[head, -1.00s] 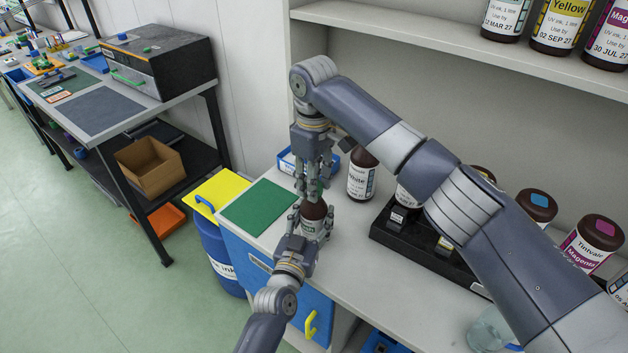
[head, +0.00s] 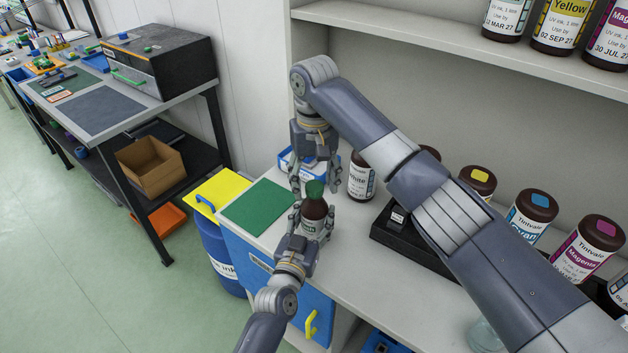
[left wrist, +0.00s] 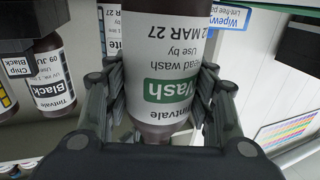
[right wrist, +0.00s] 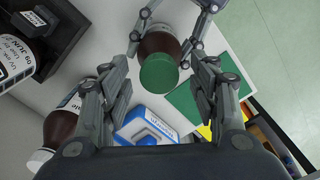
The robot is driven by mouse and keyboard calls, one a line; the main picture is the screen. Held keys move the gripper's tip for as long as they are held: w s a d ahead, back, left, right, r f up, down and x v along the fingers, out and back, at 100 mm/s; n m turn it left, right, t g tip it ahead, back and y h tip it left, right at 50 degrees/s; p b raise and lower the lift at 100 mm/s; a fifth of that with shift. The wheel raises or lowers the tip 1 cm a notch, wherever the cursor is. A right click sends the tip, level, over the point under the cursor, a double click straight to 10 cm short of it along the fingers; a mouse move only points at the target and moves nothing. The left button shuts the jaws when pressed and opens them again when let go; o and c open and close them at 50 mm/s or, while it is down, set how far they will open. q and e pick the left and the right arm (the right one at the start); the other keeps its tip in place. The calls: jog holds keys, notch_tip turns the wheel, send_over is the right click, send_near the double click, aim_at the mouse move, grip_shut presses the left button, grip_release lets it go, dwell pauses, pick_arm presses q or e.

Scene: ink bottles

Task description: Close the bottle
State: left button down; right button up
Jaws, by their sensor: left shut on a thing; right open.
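The brown wash bottle (head: 314,212) stands upright near the counter's front edge in the head view, with a green cap (head: 315,188) on its top. The bottle's white and green label fills the left wrist view (left wrist: 168,75). My left gripper (head: 312,238) is shut around the bottle's body. My right gripper (head: 314,186) is open just above and behind the cap. In the right wrist view the green cap (right wrist: 159,73) lies beyond the two spread fingers (right wrist: 160,90), apart from them. How tightly the cap is seated cannot be told.
A white-labelled bottle (head: 361,178) and a blue wipes box (head: 290,160) stand close behind. A black rack (head: 385,228) and several ink bottles (head: 533,214) are to the right. A green mat (head: 258,206) lies on the left.

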notch_tip(320, 180, up, 12)
dwell(0.4)
pick_arm(q)
jog(key=c, duration=0.6)
grip_release()
jog(key=v, duration=1.2)
pick_arm(e)
jog(key=shift+f, duration=0.1)
